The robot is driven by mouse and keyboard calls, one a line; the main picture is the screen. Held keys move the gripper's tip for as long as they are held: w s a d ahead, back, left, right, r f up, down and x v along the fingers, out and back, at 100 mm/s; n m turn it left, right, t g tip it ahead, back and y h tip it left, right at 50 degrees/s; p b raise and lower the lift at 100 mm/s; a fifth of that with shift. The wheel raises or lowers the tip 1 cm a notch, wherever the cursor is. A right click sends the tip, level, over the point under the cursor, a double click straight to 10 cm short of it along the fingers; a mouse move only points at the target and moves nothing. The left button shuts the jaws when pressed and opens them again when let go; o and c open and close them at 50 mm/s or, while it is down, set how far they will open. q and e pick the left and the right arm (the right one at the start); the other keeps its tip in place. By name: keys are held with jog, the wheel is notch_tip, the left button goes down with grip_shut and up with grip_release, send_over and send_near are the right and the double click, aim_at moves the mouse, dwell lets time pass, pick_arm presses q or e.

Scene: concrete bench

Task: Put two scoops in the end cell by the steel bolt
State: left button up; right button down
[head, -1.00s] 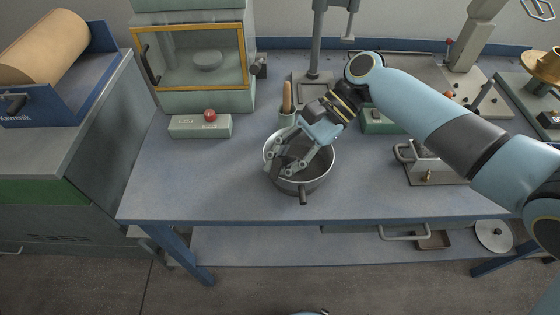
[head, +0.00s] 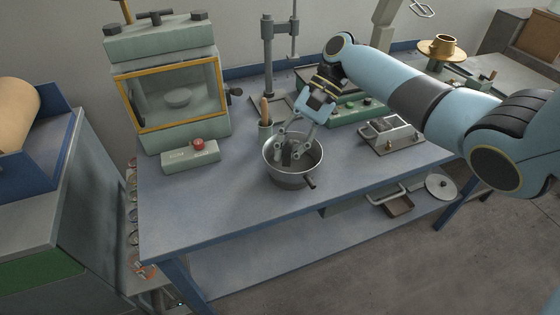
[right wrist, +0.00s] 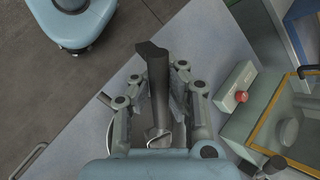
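My right gripper (head: 291,146) points down into a round steel pan (head: 285,180) near the front of the bench. In the right wrist view the gripper's fingers (right wrist: 161,70) lie on both sides of a dark grey scoop (right wrist: 158,92) and appear shut on it. The pan's rim and wall hide the scoop's lower end in the head view, and whether it carries anything cannot be told. A metal mould (head: 392,137) with a handle sits on a plate at the right of the bench. Its cells and bolt are too small to make out. My left gripper is not in view.
A green oven-like cabinet (head: 170,90) with a yellow-framed window and a control box (head: 190,157) with a red button stand left of the pan. A wooden-handled tool in a cup (head: 265,115) and a stand (head: 268,60) are behind it. The front bench is clear.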

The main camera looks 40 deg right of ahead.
jog(key=shift+s+a+n+t+h+p, duration=0.1)
jog(key=shift+s+n+t+h+p, duration=0.35)
jog(key=shift+t+h, duration=0.35)
jog(key=shift+s+a+t+h, duration=0.2)
jog(key=shift+t+h, duration=0.1)
jog(key=shift+s+a, duration=0.15)
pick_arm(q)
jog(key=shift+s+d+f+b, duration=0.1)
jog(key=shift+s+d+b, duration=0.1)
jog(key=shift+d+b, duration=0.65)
pick_arm(e)
jog(key=shift+a+r+n+t+h, duration=0.15)
jog(key=shift+n+t+h, duration=0.1)
jog(key=shift+t+h, duration=0.3)
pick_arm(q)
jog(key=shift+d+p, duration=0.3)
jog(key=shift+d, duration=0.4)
pick_arm(e)
jog(key=shift+s, duration=0.1)
